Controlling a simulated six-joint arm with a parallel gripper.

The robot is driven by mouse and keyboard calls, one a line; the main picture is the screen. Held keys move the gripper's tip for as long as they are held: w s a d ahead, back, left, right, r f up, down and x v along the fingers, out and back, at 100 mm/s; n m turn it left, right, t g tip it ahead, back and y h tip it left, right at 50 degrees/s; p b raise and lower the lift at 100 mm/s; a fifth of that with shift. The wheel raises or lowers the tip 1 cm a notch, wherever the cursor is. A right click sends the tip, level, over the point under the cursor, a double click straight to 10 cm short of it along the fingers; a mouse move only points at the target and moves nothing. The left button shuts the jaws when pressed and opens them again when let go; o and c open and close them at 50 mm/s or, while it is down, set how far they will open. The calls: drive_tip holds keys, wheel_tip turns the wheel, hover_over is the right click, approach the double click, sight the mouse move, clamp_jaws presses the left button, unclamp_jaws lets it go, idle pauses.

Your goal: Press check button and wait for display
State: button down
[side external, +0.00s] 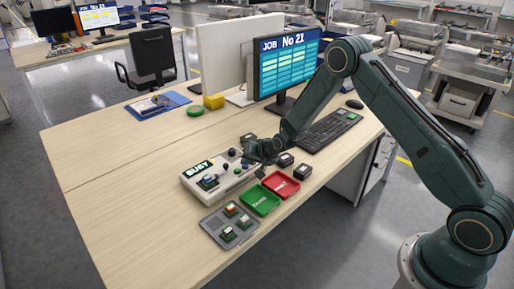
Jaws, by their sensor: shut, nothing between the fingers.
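A pale test box (212,181) lies on the wooden desk. Its small display (198,168) shows green lettering that reads "BUSY". A small dark part sits on the box just below the display, and several dark knobs or buttons show on its top. I cannot tell which of them is the check button. My gripper (256,158) is shut and empty at the right end of the box, low over its top. I cannot tell whether it touches the box, and the surface under it is hidden.
A green tray (260,207) and a red tray (293,186) lie in front of the box. A grey tray (214,229) holds several small parts. Small black blocks (301,171) lie right of my gripper. A keyboard (328,134) and monitor (289,67) stand behind.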

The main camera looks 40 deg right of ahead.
drive_tip(key=shift+r, duration=0.7)
drive_tip(key=shift+r, duration=0.1)
drive_tip(key=shift+r, duration=2.45)
idle(1.9)
